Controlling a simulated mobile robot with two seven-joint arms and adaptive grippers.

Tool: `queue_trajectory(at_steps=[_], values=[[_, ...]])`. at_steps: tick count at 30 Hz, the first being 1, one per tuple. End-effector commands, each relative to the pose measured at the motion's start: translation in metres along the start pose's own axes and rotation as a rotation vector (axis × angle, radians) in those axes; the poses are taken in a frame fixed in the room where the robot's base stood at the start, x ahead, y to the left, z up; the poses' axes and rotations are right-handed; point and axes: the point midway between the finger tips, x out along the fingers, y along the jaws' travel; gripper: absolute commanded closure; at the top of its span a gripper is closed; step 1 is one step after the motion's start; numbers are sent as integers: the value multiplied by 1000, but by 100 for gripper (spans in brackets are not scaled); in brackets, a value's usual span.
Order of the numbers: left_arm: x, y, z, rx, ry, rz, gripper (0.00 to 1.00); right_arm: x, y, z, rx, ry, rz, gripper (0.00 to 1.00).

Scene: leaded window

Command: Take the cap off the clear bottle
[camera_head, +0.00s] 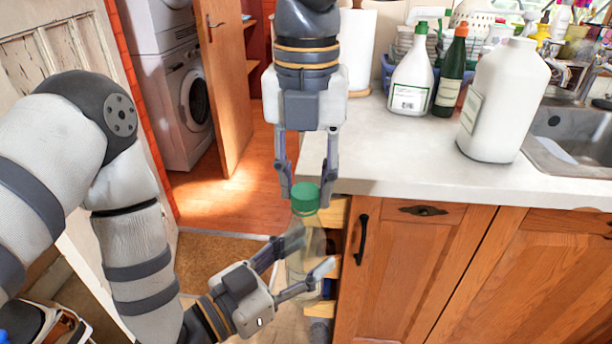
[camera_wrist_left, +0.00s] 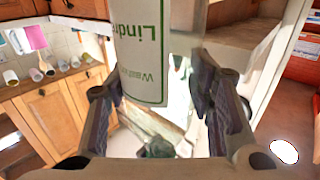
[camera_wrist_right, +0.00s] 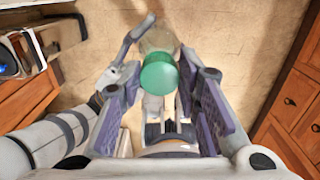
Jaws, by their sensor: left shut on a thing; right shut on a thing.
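The clear bottle (camera_head: 308,240) is held upright in the air in front of the counter. Its green cap (camera_head: 305,197) sits at its top. My left gripper (camera_head: 306,257) is shut on the bottle's body from the left; the left wrist view shows the bottle's white label with green print (camera_wrist_left: 145,50) between the fingers. My right gripper (camera_head: 305,190) points down from above, its fingers on both sides of the cap and shut on it. In the right wrist view the round green cap (camera_wrist_right: 159,72) lies between the fingertips. The bottle's lower part is partly hidden by the left fingers.
The counter (camera_head: 400,165) carries a white bottle with a green cap (camera_head: 411,85), a dark green bottle (camera_head: 450,75) and a large white jug (camera_head: 503,100). A sink (camera_head: 570,145) is at right. Wooden cabinets (camera_head: 400,270) stand below, close to the held bottle's right.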

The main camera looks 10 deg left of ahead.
Motion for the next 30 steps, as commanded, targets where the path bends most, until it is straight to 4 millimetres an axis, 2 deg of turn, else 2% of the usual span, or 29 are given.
queue_trajectory(at_steps=[22, 30], values=[[0, 0, 0, 0, 0, -1, 100, -21, 0, 0, 1, -1, 0, 100], [0, 0, 0, 0, 1, -1, 100, -22, 0, 0, 1, 0, 0, 100]])
